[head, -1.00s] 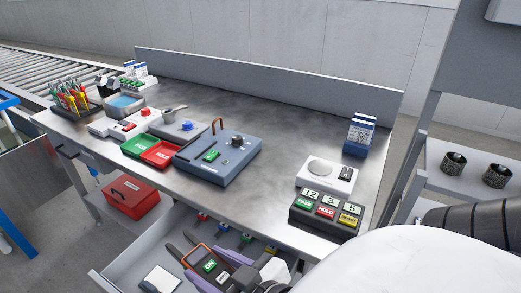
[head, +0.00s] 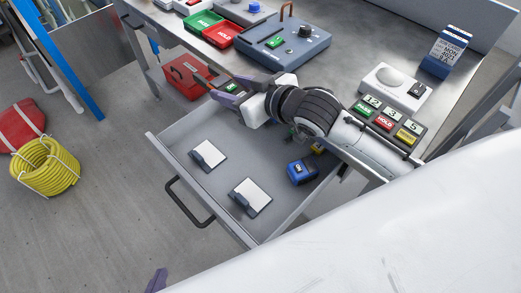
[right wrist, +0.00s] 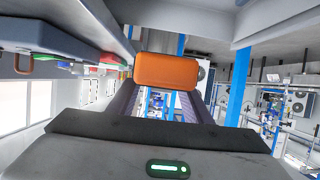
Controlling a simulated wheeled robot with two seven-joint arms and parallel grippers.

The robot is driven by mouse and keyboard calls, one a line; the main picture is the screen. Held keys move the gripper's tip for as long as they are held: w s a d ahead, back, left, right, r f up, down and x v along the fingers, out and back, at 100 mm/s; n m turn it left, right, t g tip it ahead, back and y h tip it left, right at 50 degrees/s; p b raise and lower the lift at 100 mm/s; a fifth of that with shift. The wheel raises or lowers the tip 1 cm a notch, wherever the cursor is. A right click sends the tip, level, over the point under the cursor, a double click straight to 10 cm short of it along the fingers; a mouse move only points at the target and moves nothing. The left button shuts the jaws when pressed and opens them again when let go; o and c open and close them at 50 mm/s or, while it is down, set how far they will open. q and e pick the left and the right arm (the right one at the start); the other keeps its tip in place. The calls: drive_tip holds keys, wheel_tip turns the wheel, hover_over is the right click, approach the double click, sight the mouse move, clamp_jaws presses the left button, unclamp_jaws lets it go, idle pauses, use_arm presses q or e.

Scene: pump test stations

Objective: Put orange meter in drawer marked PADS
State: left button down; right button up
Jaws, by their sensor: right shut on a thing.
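My right gripper (head: 232,92) is shut on the orange meter, whose dark face with a green display (head: 229,87) shows in the head view. Its orange back (right wrist: 167,71) is between the fingers in the right wrist view. The meter is held near the table's front edge, at the far left corner of the open drawer (head: 174,137). Its height above the drawer is hard to tell. No PADS marking is readable on the drawer. A purple fingertip of my left gripper (head: 157,280) shows at the bottom edge; its opening is hidden.
The drawer holds two white pads with grey grips (head: 208,155) (head: 250,197), a blue device (head: 302,171) and a yellow item (head: 318,148). Bare floor shows between them. A red toolbox (head: 187,72) sits below the table. A yellow hose coil (head: 45,167) lies on the floor at left.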

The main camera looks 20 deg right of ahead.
drive_tip(key=shift+w+d, duration=0.25)
drive_tip(key=shift+w, duration=0.15)
use_arm(q)
drive_tip(key=shift+w+d+f+b, duration=0.3)
drive_tip(key=shift+f+b, duration=0.15)
drive_tip(key=shift+b, duration=0.45)
use_arm(e)
wheel_tip(320, 180, down, 9)
drive_tip(key=shift+f, duration=0.2)
drive_tip(key=shift+f, duration=0.15)
drive_tip(key=o, duration=1.2)
drive_tip(key=shift+o, duration=0.2)
